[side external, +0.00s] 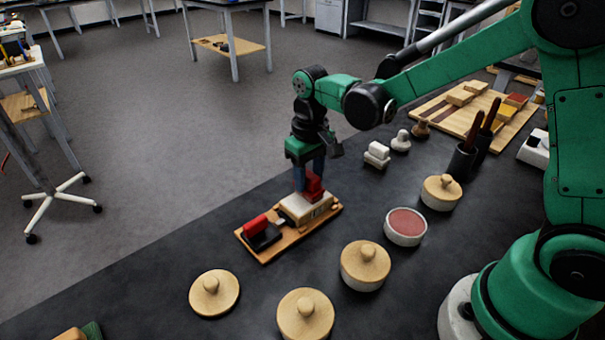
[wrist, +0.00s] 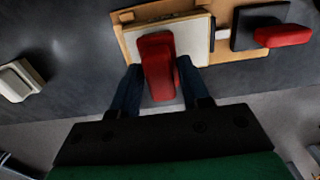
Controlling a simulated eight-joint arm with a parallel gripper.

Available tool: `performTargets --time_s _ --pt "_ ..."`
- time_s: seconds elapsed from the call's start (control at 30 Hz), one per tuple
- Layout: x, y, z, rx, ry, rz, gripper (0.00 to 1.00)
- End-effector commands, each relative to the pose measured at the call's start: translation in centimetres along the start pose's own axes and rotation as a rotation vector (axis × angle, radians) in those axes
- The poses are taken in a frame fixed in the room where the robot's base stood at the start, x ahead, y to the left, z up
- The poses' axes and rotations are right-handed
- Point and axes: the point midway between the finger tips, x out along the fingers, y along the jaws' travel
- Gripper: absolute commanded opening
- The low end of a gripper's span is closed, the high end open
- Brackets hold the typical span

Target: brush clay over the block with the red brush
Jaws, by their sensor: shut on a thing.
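My gripper (side external: 308,172) is shut on a red brush (side external: 314,188), pointing down over the pale block (side external: 306,207). In the wrist view the red brush (wrist: 158,66) sits between my two blue fingers (wrist: 158,84), with the white top of the block (wrist: 196,36) behind it. The brush is at the block's top; I cannot tell whether it touches, and its underside is hidden. The block rests on a wooden board (side external: 268,254). An open pale bowl of reddish-pink clay (side external: 405,224) stands to the right, apart from the board.
A second red-handled thing (side external: 256,226) lies on a black pad at the board's left end. Lidded jars (side external: 365,265) and a loose round wooden lid (side external: 214,292) stand in front. Dark pots with upright tools (side external: 464,158) and a wooden tray (side external: 459,118) are behind right.

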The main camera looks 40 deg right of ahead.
Motion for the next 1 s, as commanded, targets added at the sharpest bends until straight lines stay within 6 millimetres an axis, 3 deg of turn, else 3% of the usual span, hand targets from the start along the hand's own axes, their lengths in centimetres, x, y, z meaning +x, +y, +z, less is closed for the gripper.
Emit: performTargets --time_s 0.6,1.0 --pt "0.0 -5.7 0.1 -0.002 0.000 0.000 0.00" --pt "0.0 -2.0 0.0 0.005 0.000 0.000 0.00"
